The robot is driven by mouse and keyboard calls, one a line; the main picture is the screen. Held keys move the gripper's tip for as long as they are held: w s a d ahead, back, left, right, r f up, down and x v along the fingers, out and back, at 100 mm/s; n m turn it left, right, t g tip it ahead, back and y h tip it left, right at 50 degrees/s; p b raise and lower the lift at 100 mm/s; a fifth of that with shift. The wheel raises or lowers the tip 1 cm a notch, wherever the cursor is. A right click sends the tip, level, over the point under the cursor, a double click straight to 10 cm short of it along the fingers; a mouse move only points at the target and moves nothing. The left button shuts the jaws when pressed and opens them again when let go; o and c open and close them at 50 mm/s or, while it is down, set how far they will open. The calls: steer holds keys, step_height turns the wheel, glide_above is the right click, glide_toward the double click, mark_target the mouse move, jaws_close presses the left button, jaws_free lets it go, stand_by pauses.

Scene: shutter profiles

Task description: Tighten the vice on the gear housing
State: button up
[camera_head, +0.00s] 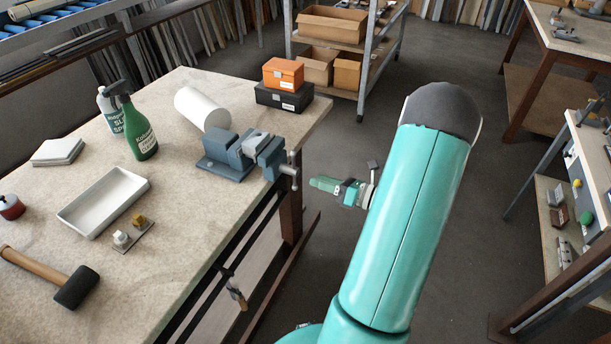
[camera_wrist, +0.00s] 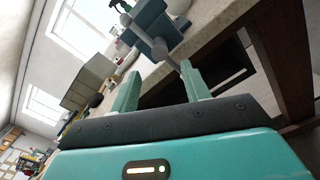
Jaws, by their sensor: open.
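The blue-grey vice (camera_head: 228,157) stands at the right edge of the workbench. A pale grey part, apparently the gear housing (camera_head: 257,141), sits between its jaws, partly hidden by them. The vice's metal handle bar (camera_head: 290,172) hangs at its front, past the bench edge. My gripper (camera_head: 313,183) is just right of the handle, its fingers pointing toward it. In the wrist view my gripper (camera_wrist: 159,73) is open and empty. The vice (camera_wrist: 153,27) and its handle (camera_wrist: 130,22) show beyond the fingertips. The gear housing is not clear there.
On the bench (camera_head: 185,235) are a white cylinder (camera_head: 203,108), a green spray bottle (camera_head: 138,125), a white tray (camera_head: 103,200) and a mallet (camera_head: 75,287). Orange (camera_head: 283,73) and black (camera_head: 284,97) cases stand behind the vice.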

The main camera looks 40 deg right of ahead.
mark_target(296, 172)
steer(key=v, duration=0.5)
steer(key=shift+w+a, duration=0.1)
stand_by(0.7)
steer(key=w+a+n, duration=0.1)
steer(key=w, duration=0.3)
steer(key=w+a+n, duration=0.2)
steer(key=w, duration=0.2)
steer(key=w+a+n, duration=0.1)
steer(key=w, duration=0.3)
steer(key=shift+w+a+r, duration=0.15)
steer(key=shift+w+a, duration=0.05)
steer(key=shift+w, duration=0.2)
steer(key=shift+c, duration=0.2)
jaws_close()
